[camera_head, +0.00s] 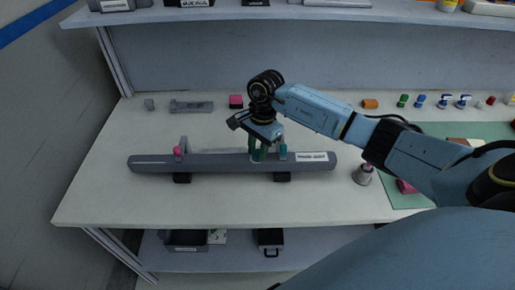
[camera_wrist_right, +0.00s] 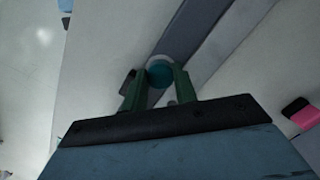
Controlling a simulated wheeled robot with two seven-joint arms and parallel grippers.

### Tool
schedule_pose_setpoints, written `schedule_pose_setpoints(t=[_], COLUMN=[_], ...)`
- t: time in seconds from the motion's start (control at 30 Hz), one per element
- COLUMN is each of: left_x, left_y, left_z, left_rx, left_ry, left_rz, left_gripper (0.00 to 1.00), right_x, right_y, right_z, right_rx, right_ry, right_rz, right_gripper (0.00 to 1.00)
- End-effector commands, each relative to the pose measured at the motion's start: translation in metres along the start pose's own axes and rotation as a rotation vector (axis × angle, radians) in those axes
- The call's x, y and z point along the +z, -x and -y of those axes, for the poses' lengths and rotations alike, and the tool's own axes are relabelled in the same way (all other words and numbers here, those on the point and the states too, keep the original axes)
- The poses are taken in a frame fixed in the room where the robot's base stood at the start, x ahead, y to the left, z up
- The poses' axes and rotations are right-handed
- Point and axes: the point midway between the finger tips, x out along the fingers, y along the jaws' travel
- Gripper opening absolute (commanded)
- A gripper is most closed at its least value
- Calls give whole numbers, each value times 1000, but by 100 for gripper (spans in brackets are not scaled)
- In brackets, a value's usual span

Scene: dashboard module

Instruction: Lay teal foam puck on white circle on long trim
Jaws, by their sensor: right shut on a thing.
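The long trim (camera_head: 218,163) is a dark grey bar lying across the table on black supports. It also runs diagonally through the right wrist view (camera_wrist_right: 196,36). My right gripper (camera_head: 258,155) points down at the trim, right of its middle. Its green fingers are shut on the teal foam puck (camera_wrist_right: 160,74). A pale rim of the white circle (camera_wrist_right: 157,59) shows just beyond the puck, which covers most of it. I cannot tell whether the puck touches the trim. My left gripper is not in view.
A pink peg (camera_head: 178,153) and a teal peg (camera_head: 283,152) stand at the trim, the teal one close right of my gripper. The table's front left is clear.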

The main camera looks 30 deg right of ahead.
Motion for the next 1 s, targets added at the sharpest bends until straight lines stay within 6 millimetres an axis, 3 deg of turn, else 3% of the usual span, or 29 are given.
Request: schedule_pose_setpoints(t=[0.03,0.07,0.2,0.6,1.0], left_x=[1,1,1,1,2], left_y=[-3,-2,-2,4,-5], left_z=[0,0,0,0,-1], left_rx=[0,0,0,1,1], left_ry=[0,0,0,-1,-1], left_rz=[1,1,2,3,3], left_gripper=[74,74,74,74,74], right_x=[-1,0,0,0,0], right_y=[-3,-2,-1,6,86], right_z=[0,0,0,0,1], right_rx=[0,0,0,-1,-4], right_ry=[0,0,0,0,0], right_rz=[-1,0,0,0,-2], right_gripper=[8,32,50,50,50])
